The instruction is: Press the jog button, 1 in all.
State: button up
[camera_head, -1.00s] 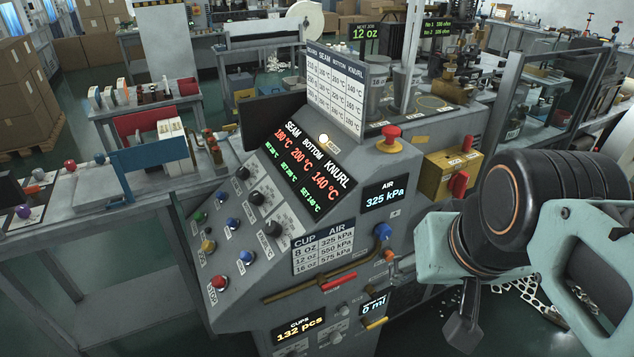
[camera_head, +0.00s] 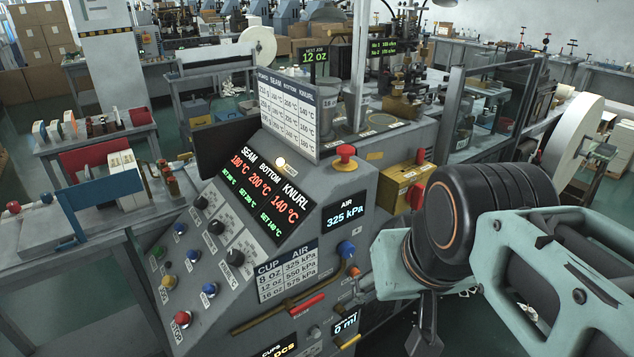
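The control panel (camera_head: 205,305) of the cup machine slopes at centre left. The red button's label seems to read STOP. The other button labels are too small to read, so I cannot tell which is jog. My gripper (camera_head: 424,338) hangs at the lower right, well right of the buttons and touching none of them. Only a dark finger part shows below the wrist, so its opening is hidden.
A red mushroom button (camera_head: 345,155) stands on the machine's top corner. A blue knob (camera_head: 346,249) and red-handled lever (camera_head: 306,305) stick out between panel and gripper. A yellow box (camera_head: 398,186) stands behind my wrist. A display (camera_head: 345,212) reads 325 kPa.

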aim_at(168, 280)
jog(key=u, duration=1.35)
